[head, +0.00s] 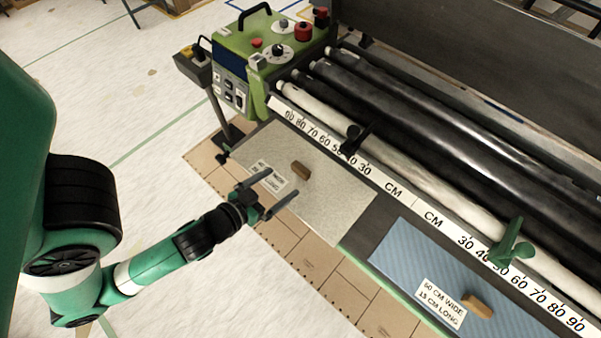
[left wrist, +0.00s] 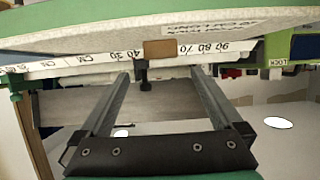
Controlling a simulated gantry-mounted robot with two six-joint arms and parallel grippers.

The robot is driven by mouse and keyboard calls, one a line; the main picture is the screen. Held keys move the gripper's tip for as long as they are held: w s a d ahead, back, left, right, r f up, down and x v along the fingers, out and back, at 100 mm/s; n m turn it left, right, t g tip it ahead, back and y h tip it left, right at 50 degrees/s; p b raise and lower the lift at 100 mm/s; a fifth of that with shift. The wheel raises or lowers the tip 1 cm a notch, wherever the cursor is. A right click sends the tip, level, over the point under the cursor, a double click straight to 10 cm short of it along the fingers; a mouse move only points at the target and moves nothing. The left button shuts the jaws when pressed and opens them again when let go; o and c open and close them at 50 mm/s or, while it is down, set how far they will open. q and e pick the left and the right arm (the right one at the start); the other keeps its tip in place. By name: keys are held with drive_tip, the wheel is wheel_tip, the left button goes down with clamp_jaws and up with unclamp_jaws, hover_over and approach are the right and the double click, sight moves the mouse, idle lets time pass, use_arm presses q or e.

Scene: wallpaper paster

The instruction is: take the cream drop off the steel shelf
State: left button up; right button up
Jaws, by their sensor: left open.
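The cream drop (head: 340,205) is a pale speckled sheet lying flat on the dark steel shelf (head: 368,232), below the ruler of the machine. A small wooden block (head: 301,170) and a white printed label (head: 265,172) lie on it. My left gripper (head: 284,184) is open at the drop's left front edge, its two fingers reaching toward the sheet with nothing seen between them. In the left wrist view the open gripper (left wrist: 159,73) points toward the sheet's edge, and the block (left wrist: 158,50) shows beyond the fingertips. I cannot tell if the fingers touch the sheet. My right gripper is not in view.
A blue sheet (head: 415,260) with its own label and wooden block (head: 477,306) lies to the right. The ruler (head: 400,197), rollers and a black clamp (head: 355,138) stand behind the drop. A green control box (head: 255,45) is at the back.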

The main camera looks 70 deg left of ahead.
sight(299, 170)
use_arm(q)
drive_tip(key=x, duration=0.4)
drive_tip(key=shift+w+a, duration=0.1)
drive_tip(key=shift+w, duration=0.1)
drive_tip(key=shift+b+x, duration=0.55)
drive_tip(key=shift+x, duration=2.15)
drive_tip(key=shift+s, duration=0.15)
drive_tip(key=shift+c, duration=0.2)
drive_tip(key=c, duration=1.4)
